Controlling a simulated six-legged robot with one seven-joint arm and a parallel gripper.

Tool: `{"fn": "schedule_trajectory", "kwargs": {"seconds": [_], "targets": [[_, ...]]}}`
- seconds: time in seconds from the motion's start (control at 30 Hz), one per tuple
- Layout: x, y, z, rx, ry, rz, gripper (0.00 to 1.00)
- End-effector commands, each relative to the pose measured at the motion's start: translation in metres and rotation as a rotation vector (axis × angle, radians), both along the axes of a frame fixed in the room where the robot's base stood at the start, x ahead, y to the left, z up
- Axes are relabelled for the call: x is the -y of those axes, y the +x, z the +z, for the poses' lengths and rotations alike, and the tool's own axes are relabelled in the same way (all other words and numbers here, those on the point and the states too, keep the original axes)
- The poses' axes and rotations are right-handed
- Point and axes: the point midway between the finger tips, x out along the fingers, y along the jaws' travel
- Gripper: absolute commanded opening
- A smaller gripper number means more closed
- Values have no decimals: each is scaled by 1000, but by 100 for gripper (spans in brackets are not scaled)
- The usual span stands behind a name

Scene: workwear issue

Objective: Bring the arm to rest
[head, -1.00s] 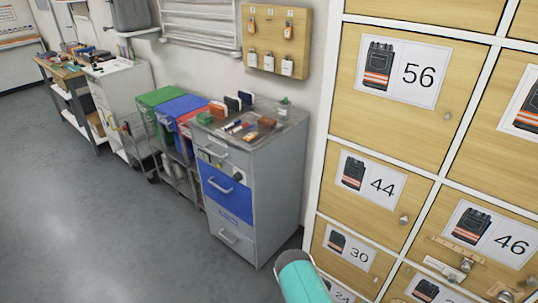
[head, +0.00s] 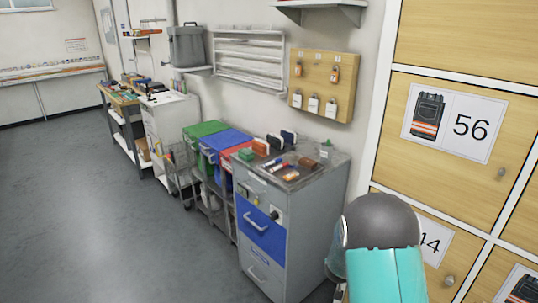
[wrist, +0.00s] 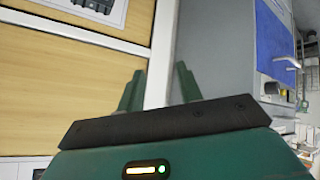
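My arm (head: 385,270), a teal link with a dark grey joint, rises at the bottom right of the head view. It stands in front of the wooden lockers and hides part of locker door 44 (head: 433,240). My gripper (wrist: 158,88) shows only in the wrist view. Its two green fingers stand apart with nothing held between them. The gripper's distance from the lockers is hard to tell.
A grey drawer cabinet (head: 316,230) with small items on top stands left of the lockers. Green (head: 205,130), blue and red bins sit on a cart beyond it. A key board (head: 325,85) hangs above. Open floor (head: 110,220) lies to the left.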

Motion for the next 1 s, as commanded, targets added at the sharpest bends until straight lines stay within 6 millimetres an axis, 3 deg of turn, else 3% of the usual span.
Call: {"fn": "schedule_trajectory", "kwargs": {"seconds": [0.03, 0.1, 0.27, 0.47, 0.7, 1.0], "targets": [[-9, 0, 25, 14, 38, 18, 35], [-22, -4, 53, 17, 92, 42, 35], [-49, -23, 112, 16, 195, 100, 35], [-78, -63, 179, -7, 292, 166, 35], [-103, -131, 243, -60, 358, 228, 35], [-115, -233, 294, -146, 367, 251, 35]]}}
